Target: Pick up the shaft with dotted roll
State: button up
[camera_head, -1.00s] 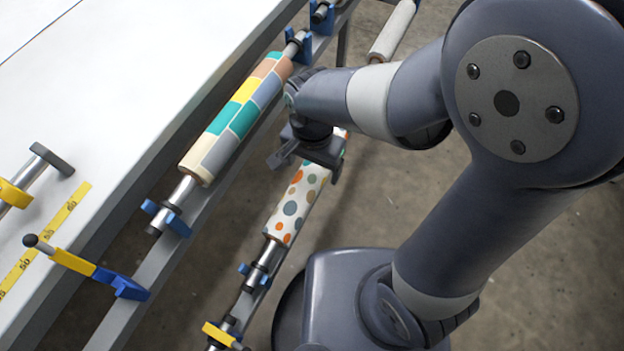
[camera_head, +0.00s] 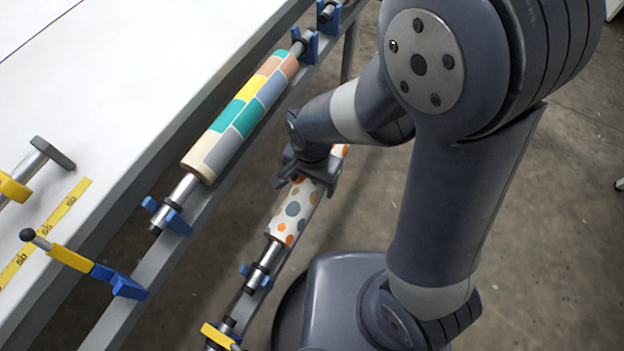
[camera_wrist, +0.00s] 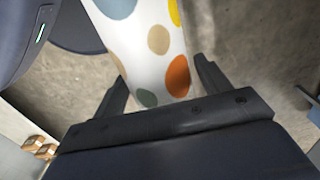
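The shaft with dotted roll, white with orange, teal, tan and yellow dots (camera_head: 292,211), lies on the lower rail beside the bench. Its bare metal end (camera_head: 263,264) rests in a blue holder (camera_head: 255,277). My gripper (camera_head: 306,180) is over the middle of the roll and hides part of it. In the wrist view the dotted roll (camera_wrist: 150,45) lies between the two fingers of my gripper (camera_wrist: 160,72). The fingers are open, one on each side, with a small gap visible beside the roll.
A roll with coloured rectangles (camera_head: 241,115) lies on the upper rail, close left of my gripper. The white table (camera_head: 130,70) with a yellow scale (camera_head: 45,235) is further left. A blue and yellow lever (camera_head: 85,265) sticks out at its edge. Floor is clear at right.

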jog(key=c, duration=1.1)
